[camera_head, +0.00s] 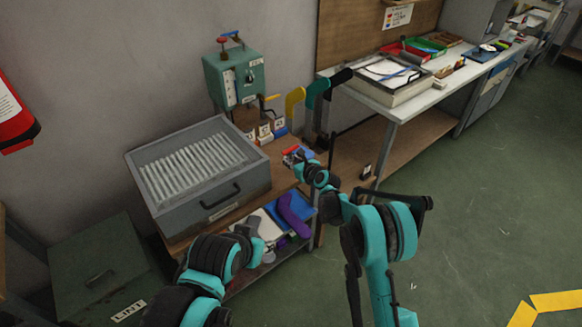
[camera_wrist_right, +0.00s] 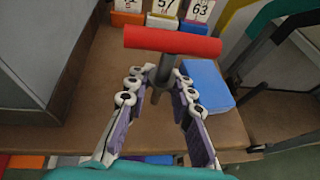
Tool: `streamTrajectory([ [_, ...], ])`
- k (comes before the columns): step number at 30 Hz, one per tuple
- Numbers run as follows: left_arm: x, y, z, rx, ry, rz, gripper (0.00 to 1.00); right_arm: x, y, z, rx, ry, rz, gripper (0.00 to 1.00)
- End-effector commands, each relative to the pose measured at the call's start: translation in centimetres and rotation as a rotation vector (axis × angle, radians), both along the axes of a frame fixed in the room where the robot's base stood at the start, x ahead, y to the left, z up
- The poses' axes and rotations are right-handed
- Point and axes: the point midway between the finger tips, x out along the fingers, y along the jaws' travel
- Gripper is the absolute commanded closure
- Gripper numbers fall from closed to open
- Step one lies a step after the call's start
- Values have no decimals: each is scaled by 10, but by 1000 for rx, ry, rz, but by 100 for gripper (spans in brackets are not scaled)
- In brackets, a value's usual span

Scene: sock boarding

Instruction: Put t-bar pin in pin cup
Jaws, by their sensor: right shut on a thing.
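The t-bar pin (camera_wrist_right: 172,40) has a red crossbar and a grey shank pointing down, seen in the right wrist view. My right gripper (camera_wrist_right: 160,78) is shut on its shank, with the crossbar above the fingertips. In the head view the red crossbar (camera_head: 291,149) shows small at my right gripper (camera_head: 301,161), over the right end of the wooden bench. I cannot make out a pin cup for certain. My left gripper (camera_head: 262,244) is low in front of the bench, and its fingers are too unclear to read.
A blue block (camera_wrist_right: 208,84) lies on the bench right of the pin. Numbered card boxes (camera_wrist_right: 164,14) stand behind it. A grey drawer box (camera_head: 214,198) fills the bench's left part. Green and yellow sock boards (camera_head: 317,92) stand behind my right gripper.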

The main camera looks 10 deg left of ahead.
Motion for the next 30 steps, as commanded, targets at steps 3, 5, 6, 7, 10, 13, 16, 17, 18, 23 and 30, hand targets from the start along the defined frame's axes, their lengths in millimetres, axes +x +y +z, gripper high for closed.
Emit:
streamTrajectory([
  [3,0,0,-12,0,0,0,63,0,0,-22,0,0,0,100],
  [5,0,0,-12,0,0,0,63,0,0,-24,0,0,0,100],
  [6,0,0,-11,0,0,0,63,0,0,-24,0,0,0,100],
  [7,0,0,-11,0,0,0,63,0,-1,-23,0,0,0,100],
  [10,0,0,-10,0,0,0,63,0,-1,-22,0,0,0,100],
  [13,0,0,-12,0,0,0,63,0,-1,-24,0,0,0,100],
  [16,0,0,-15,0,0,0,63,0,-1,-27,0,0,0,77],
  [17,0,0,-14,0,0,0,63,0,-1,-26,0,0,0,69],
  [18,0,0,-14,0,0,0,63,0,-1,-26,0,0,0,58],
  [23,0,0,-13,0,0,0,63,0,-1,-26,0,0,0,57],
  [30,0,0,-8,0,0,0,63,0,-1,-20,0,0,0,57],
])
